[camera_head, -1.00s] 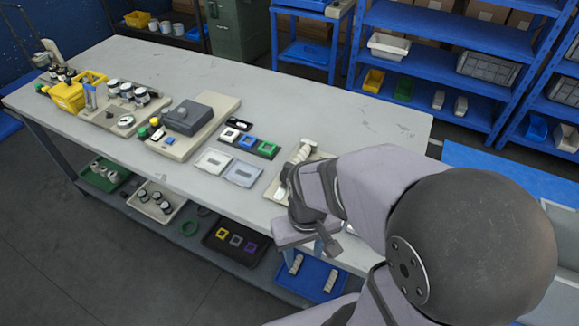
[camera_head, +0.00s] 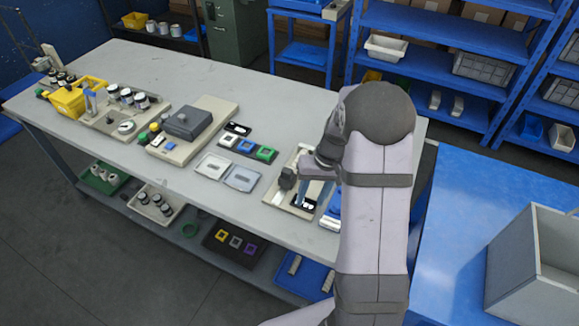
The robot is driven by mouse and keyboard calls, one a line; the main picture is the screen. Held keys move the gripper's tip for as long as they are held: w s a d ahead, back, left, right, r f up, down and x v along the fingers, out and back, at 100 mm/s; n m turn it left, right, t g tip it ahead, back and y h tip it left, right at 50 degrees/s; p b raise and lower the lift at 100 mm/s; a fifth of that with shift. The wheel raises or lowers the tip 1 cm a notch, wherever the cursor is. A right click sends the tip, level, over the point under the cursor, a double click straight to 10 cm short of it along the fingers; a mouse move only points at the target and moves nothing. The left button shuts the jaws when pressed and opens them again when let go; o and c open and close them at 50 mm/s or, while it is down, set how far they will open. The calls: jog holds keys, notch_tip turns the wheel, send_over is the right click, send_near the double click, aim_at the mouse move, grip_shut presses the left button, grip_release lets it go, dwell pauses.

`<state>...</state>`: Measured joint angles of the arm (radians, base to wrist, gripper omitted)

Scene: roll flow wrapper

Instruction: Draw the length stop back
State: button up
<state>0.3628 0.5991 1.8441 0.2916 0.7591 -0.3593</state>
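A beige fixture tray (camera_head: 272,197) lies near the right end of the workbench, partly hidden by my arm. A small dark block (camera_head: 287,178) stands on it; I cannot tell whether it is the length stop or part of my gripper. A dark slot with small white pieces (camera_head: 303,203) shows at the tray's near right. My gripper (camera_head: 305,186) is over this tray, small and mostly hidden behind my wrist. I cannot see whether its fingers are open, shut or touching anything.
Left of the tray lie two pale flat trays (camera_head: 241,178), a dark holder with coloured squares (camera_head: 247,147) and a grey box on a beige base (camera_head: 188,120). A blue-and-white item (camera_head: 330,212) is beside my arm. The bench's back middle is clear.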

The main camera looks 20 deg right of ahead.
aim_at(288, 170)
jog(key=w+r+n+t, duration=0.2)
jog(key=w+r+n, duration=0.4)
jog(key=w+n, duration=0.4)
jog(key=shift+a+r+n+t+y, duration=0.25)
jog(key=shift+n+t+y, duration=0.15)
jog(key=shift+n, duration=0.4)
jog(key=shift+f, duration=0.1)
jog(key=shift+p+x, duration=1.25)
jog(key=shift+x, duration=2.3)
